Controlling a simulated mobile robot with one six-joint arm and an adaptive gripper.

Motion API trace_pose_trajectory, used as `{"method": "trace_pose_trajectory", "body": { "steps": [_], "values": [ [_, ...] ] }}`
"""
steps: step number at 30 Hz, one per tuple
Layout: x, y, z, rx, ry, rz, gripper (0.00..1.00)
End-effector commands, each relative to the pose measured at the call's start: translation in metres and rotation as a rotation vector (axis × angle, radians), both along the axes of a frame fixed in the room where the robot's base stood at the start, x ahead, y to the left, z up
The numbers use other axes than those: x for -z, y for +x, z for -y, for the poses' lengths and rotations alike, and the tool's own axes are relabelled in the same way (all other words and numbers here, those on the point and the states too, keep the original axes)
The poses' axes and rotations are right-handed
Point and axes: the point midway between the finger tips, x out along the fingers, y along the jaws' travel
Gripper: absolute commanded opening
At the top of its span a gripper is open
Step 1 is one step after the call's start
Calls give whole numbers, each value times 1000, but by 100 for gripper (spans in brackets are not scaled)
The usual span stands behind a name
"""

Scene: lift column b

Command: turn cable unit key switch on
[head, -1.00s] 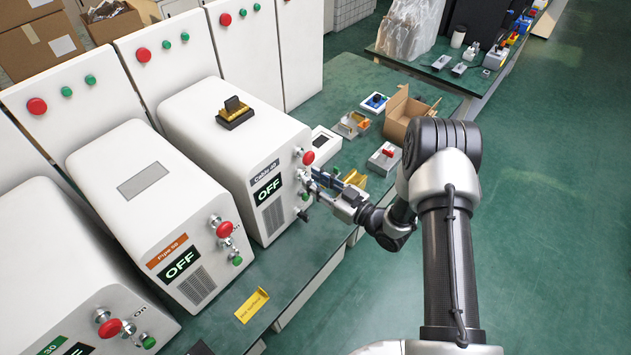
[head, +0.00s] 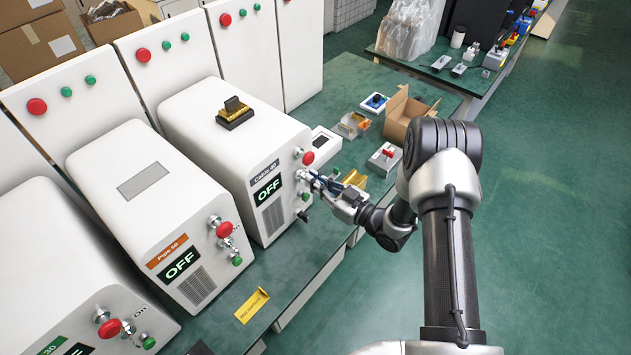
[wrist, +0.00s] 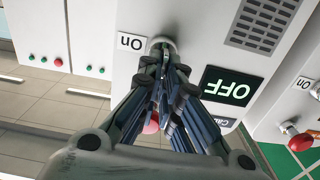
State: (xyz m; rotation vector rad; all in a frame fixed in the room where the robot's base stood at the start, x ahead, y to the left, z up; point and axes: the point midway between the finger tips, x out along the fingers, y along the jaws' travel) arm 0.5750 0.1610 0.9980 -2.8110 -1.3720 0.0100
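The cable unit (head: 225,150) is a white box with a blue-grey "Cable 40" label and a display (head: 268,188) reading OFF. Its key switch has a metal collar (wrist: 162,42) beside an "On" label (wrist: 131,42) in the wrist view, where the picture is upside down. My gripper (wrist: 165,62) has its fingers drawn together at the key switch. The key itself is hidden between the fingertips. In the head view my gripper (head: 312,180) reaches the unit's front from the right, just below the red button (head: 308,158).
The Pipe 50 unit (head: 150,215), also OFF, stands to the left. An open cardboard box (head: 408,115) and small parts lie on the bench to the right. The floor at right is clear.

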Motion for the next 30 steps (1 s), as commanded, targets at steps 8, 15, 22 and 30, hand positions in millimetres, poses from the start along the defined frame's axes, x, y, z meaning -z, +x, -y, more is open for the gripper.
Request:
{"method": "trace_pose_trajectory", "body": {
  "steps": [8,15,22,30],
  "values": [
    [1,1,1,0,76,-98,0],
    [2,3,3,0,202,-261,0],
    [3,5,5,0,338,-434,0],
    [5,7,6,1,481,-620,0]
  ]
}}
